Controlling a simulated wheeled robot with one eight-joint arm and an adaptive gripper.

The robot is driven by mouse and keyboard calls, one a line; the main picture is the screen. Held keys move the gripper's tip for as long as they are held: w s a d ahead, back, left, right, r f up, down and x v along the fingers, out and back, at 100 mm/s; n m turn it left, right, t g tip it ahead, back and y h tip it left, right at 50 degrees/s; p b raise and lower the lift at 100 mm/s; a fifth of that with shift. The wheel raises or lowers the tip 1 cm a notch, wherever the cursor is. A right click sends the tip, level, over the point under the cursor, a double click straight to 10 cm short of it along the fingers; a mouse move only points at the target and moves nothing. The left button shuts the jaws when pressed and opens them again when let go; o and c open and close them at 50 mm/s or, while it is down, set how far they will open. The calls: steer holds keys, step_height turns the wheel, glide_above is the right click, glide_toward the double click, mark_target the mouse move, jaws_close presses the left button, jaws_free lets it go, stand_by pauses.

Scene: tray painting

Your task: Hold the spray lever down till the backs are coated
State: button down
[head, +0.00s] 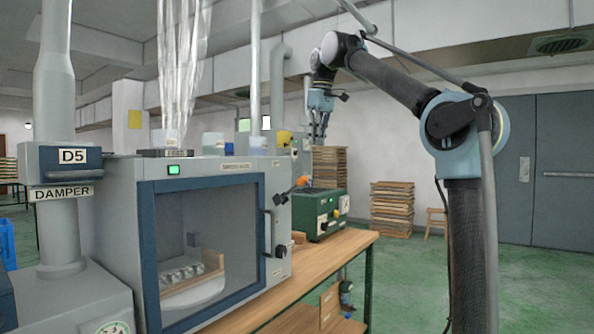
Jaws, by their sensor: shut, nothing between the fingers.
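The spray lever (297,186) has an orange knob and sticks out from the right side of the grey spray cabinet (210,168), angled up to the right.
A green machine (318,208) stands on the wooden bench (340,247) right of the cabinet. A damper housing (70,172) marked D5 is at left. Wooden stacks (391,211) stand on the green floor. Clear strips (178,60) hang above the cabinet. Its green light (173,170) shows.

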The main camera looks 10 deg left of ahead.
step_height(320, 180, up, 4)
steer(key=n, duration=0.2)
glide_above(295, 186)
steer(key=w, duration=0.1)
steer(key=shift+w+a+f, duration=0.15)
steer(key=shift+a+f, duration=0.05)
step_height(295, 186, down, 12)
steer(key=shift+r, duration=0.1)
steer(key=shift+d+f, duration=0.45)
steer(key=shift+f, duration=0.2)
